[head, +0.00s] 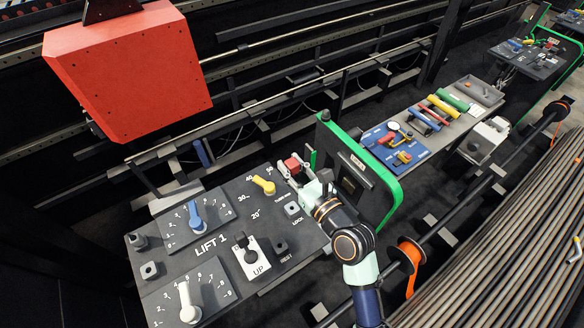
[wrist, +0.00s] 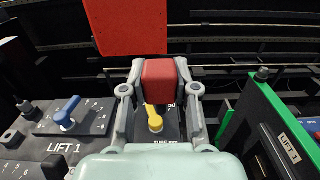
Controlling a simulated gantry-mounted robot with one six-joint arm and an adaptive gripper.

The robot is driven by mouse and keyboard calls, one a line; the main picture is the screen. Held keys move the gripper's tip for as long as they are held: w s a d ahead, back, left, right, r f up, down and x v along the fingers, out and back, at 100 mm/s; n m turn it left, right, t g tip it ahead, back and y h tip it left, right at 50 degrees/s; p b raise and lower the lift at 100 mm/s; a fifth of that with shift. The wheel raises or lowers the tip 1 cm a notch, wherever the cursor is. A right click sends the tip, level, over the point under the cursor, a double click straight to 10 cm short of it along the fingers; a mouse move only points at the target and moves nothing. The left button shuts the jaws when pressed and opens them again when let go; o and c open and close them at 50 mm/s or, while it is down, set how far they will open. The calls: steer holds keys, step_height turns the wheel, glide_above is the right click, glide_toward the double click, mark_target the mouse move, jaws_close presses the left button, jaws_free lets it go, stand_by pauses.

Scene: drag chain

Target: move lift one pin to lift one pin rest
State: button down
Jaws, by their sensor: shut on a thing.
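My gripper (head: 297,174) is shut on a red block-shaped head, which looks like the lift one pin (head: 291,163). The wrist view shows the pin (wrist: 160,82) between the two fingers of my gripper (wrist: 160,92). The pin's lower end is hidden. It is held over the far right part of the LIFT 1 panel (head: 215,262); its height above the panel is hard to tell. The rest socket (head: 281,246), a dark square block beside the word REST, is nearer the camera and appears empty. The lock socket (head: 292,208) sits beside the word LOCK.
A yellow lever (head: 264,185) stands left of my gripper; it also shows below the pin in the wrist view (wrist: 155,122). The panel carries a blue lever (head: 196,220), a white lever (head: 187,303) and an UP switch (head: 243,247). A green-edged post (head: 390,186) stands to the right.

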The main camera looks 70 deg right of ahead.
steer(key=c, duration=1.4)
jaws_free()
jaws_close()
steer(key=a+f, duration=1.1)
steer(key=a, duration=0.1)
steer(key=shift+s+a, duration=0.25)
steer(key=shift+s, duration=0.15)
